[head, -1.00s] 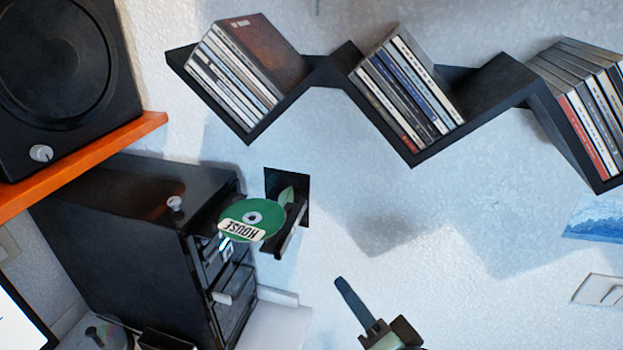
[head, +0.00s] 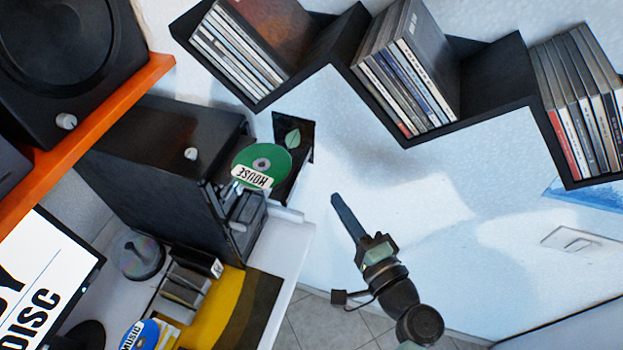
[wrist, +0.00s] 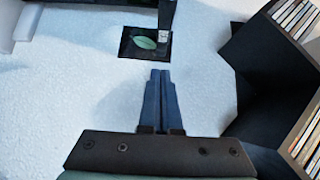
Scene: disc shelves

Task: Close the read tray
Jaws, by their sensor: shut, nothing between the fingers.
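A green disc labelled HOUSE (head: 262,165) lies at the front of the black tower (head: 150,150) in the head view, where a tray appears to stick out beneath it. The disc covers most of that tray. My gripper (head: 335,198) is shut and empty, to the right of the disc and apart from it. In the wrist view my gripper (wrist: 160,74) has its blue fingers together, pointing toward a dark square with a green leaf (wrist: 145,41). A narrow dark part (wrist: 167,14) stands just beyond the fingertips.
Black zigzag shelves (head: 480,125) with rows of disc cases run along the wall above. A speaker (head: 70,60) stands on an orange shelf at the left. A white desk holds a monitor (head: 40,280) and a disc spindle (head: 138,255).

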